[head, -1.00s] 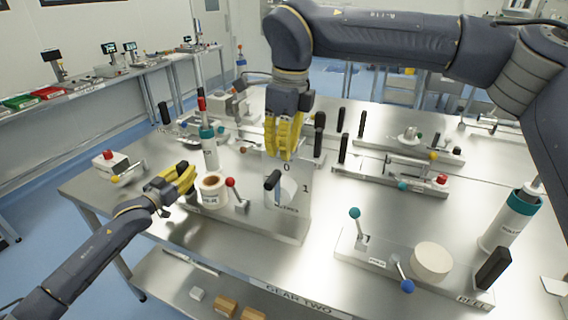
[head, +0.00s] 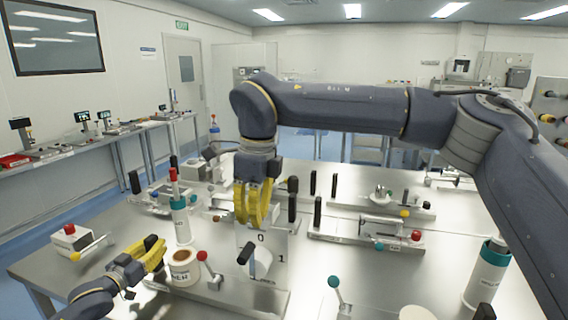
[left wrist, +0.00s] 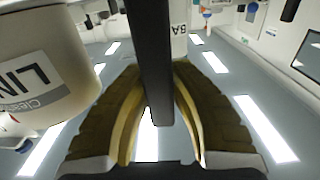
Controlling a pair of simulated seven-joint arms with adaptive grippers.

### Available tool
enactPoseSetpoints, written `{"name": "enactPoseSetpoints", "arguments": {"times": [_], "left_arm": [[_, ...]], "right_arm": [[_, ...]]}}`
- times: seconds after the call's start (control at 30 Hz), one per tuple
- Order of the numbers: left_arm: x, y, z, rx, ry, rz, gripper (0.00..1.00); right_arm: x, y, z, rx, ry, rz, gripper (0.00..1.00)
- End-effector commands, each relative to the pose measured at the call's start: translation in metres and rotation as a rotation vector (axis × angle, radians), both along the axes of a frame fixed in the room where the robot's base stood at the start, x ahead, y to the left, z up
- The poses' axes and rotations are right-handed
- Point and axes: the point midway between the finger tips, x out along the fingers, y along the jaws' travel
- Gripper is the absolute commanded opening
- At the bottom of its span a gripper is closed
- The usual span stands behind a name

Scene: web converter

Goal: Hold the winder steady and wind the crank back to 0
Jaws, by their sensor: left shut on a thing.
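The winder (head: 272,245) is a pale upright plate marked 0 at its top and 1 at its right. A white disc (head: 263,263) and the black crank grip (head: 246,254) show on its front; the crank's exact angle is hard to read. My left gripper (head: 152,254) is shut on a black upright handle (head: 151,241), left of the white liner roll (head: 184,266). In the left wrist view that handle (left wrist: 152,65) stands between the yellow fingers. My right gripper (head: 254,222) points down over the plate's top edge, its fingers slightly apart and nothing visible between them.
A red-knobbed lever (head: 203,256) stands between liner roll and crank. A white and teal cylinder (head: 181,220) is behind the roll. Black posts (head: 292,200) stand right behind my right gripper.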

Motion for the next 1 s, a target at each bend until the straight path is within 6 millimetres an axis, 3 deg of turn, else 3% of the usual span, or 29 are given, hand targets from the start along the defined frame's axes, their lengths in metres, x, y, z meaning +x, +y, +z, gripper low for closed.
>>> {"name": "enactPoseSetpoints", "arguments": {"times": [0.03,0.07,0.23,0.63,1.0], "left_arm": [[-0.001,-0.001,-0.004,0.002,0.007,-0.001,0.0],[-0.001,-0.001,-0.004,0.002,0.006,-0.001,0.24],[0.0,-0.001,-0.001,0.0,0.001,-0.001,0.42],[-0.007,0.001,0.001,-0.001,-0.002,-0.002,0.42],[-0.053,0.014,0.0,0.001,-0.001,-0.001,0.42]], "right_arm": [[0.0,0.0,0.0,0.0,0.0,0.0,0.0],[0.0,0.0,0.0,0.0,0.0,0.0,0.0],[0.0,0.0,0.0,0.0,0.0,0.0,0.0],[0.0,0.0,0.0,0.0,0.0,0.0,0.0],[0.0,0.0,0.0,0.0,0.0,0.0,0.0]]}}
